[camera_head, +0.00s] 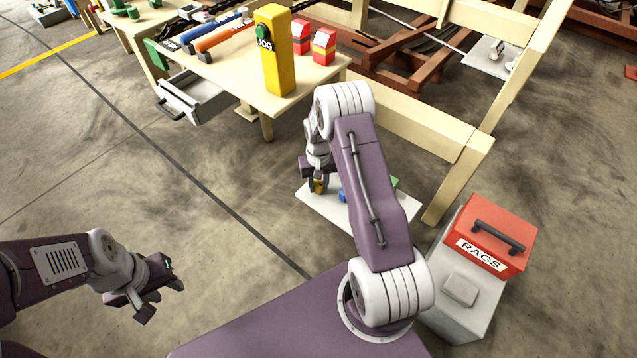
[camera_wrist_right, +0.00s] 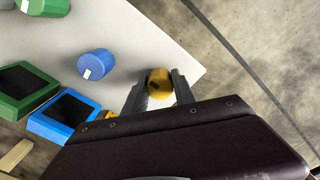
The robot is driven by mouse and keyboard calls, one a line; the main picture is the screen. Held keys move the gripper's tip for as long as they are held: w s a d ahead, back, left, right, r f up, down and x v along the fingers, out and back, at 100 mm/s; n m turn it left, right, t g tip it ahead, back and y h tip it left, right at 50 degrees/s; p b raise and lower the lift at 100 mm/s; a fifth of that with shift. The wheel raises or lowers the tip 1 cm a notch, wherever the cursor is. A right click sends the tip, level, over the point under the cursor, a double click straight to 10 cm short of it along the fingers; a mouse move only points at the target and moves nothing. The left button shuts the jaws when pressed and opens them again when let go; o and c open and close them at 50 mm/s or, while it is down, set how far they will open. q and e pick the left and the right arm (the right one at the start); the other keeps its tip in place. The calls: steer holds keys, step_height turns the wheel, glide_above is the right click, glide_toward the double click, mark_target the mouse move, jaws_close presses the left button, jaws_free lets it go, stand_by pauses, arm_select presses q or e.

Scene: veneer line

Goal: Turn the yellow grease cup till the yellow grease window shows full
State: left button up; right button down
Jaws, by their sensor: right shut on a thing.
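The yellow grease cup (camera_wrist_right: 159,83) is a round cap with a dark mark on its face, near the edge of a white panel (camera_wrist_right: 185,35). My right gripper (camera_wrist_right: 157,92) is shut on it, one finger on each side. In the head view the right gripper (camera_head: 318,184) reaches down to the yellow cup (camera_head: 320,188) at the panel's left part. A small yellow piece (camera_wrist_right: 109,114), likely the yellow grease window's frame, shows above my gripper body, which hides the rest, so its level cannot be read. My left gripper (camera_head: 160,296) is open and empty over the floor.
On the panel are a blue cup (camera_wrist_right: 95,64), a green cup (camera_wrist_right: 45,5), a blue-framed dark window (camera_wrist_right: 62,118) and a green-framed one (camera_wrist_right: 22,91). A rag bin (camera_head: 470,265) stands to the right. A table (camera_head: 215,75) with an open drawer (camera_head: 195,98) stands behind.

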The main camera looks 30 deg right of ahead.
mark_target(318, 184)
steer(key=c, duration=1)
jaws_free()
steer(key=shift+r, duration=0.1)
step_height(318, 184, up, 9)
steer(key=p, duration=0.5)
steer(key=shift+p, duration=0.35)
